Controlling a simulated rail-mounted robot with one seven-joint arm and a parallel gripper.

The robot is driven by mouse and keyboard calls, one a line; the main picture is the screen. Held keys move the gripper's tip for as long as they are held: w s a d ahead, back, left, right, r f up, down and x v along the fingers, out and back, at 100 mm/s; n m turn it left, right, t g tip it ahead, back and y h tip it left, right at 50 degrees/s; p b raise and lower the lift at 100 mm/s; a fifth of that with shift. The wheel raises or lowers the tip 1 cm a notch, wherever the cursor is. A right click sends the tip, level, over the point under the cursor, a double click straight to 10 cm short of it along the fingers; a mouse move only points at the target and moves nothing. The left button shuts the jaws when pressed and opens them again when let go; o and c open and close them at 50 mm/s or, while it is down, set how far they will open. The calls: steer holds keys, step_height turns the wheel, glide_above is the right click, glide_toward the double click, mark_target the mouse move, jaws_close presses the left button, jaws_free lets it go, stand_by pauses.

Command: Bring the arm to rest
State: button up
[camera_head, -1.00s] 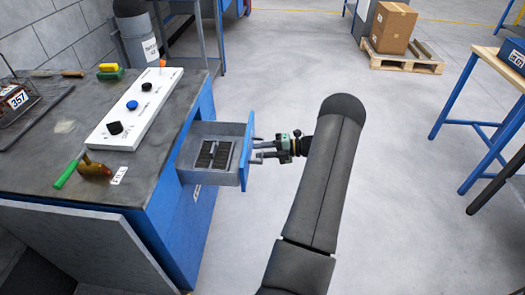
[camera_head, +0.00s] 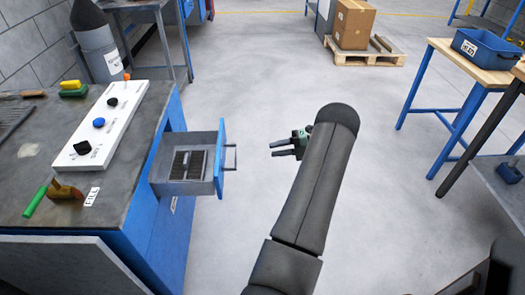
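My gripper (camera_head: 276,149) is at the end of my dark arm (camera_head: 312,190), in the middle of the head view. Its two fingers are apart and hold nothing. They point left toward the handle (camera_head: 231,157) of the open drawer (camera_head: 197,182), with a clear gap between. The drawer has a blue front and grey walls, and it stands pulled out of the blue workbench (camera_head: 155,235). Dark items (camera_head: 189,165) lie inside it. Part of the gripper's mount is hidden behind my arm.
The bench top carries a white panel with knobs (camera_head: 102,125) and a green-handled tool (camera_head: 50,194). A blue-legged table (camera_head: 437,95) with a blue bin (camera_head: 490,50) stands at right. A pallet with a box (camera_head: 353,25) is at the back. The floor between is free.

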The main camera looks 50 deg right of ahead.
steer(key=shift+v, duration=0.85)
